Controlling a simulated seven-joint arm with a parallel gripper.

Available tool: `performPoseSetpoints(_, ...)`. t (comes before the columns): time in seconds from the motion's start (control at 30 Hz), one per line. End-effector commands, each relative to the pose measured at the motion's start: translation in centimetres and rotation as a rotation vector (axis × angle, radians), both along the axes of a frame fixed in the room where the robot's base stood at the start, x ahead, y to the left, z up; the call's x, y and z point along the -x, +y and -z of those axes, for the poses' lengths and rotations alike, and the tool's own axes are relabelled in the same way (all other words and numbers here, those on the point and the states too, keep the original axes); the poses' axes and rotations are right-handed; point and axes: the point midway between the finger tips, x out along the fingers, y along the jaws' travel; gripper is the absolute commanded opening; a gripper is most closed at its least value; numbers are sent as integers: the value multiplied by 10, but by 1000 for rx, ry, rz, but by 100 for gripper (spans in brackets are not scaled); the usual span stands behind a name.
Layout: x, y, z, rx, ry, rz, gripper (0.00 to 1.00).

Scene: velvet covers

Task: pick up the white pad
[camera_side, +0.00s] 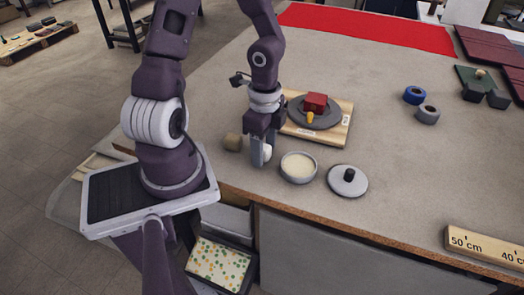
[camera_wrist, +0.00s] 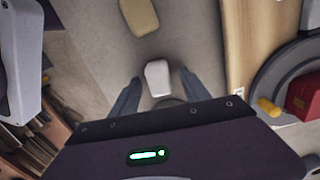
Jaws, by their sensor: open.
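The white pad (camera_wrist: 157,77) is a small rounded white block lying on the table between my fingers in the wrist view. In the side view the white pad (camera_side: 267,152) shows beside the fingertips and is partly covered by them. My gripper (camera_side: 259,160) is low over the table near its front edge, with its jaws open around the pad. In the wrist view my gripper (camera_wrist: 155,95) has one finger on each side of the pad. The lower end of the pad is hidden by my gripper's body.
A pale round bowl (camera_side: 299,167) and a grey lid with a black knob (camera_side: 347,180) stand to the right. Behind is a wooden board (camera_side: 338,129) with a grey disc, red block and yellow piece.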

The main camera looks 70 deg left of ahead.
Motion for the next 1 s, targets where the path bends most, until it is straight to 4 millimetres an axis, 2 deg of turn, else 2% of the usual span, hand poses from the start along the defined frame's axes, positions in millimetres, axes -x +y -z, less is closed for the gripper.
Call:
performPoseSetpoints(0.1,0,0,0,0,0,-1,55)
performPoseSetpoints(0.3,0,0,0,-1,1,-1,15)
performPoseSetpoints(0.4,0,0,0,-1,1,-1,0)
performPoseSetpoints(0.67,0,1,-1,-1,0,-2,0)
performPoseSetpoints(0.77,-1,1,-8,-3,-2,-6,0)
performPoseSetpoints(1.0,1,3,-57,-14,0,-13,0)
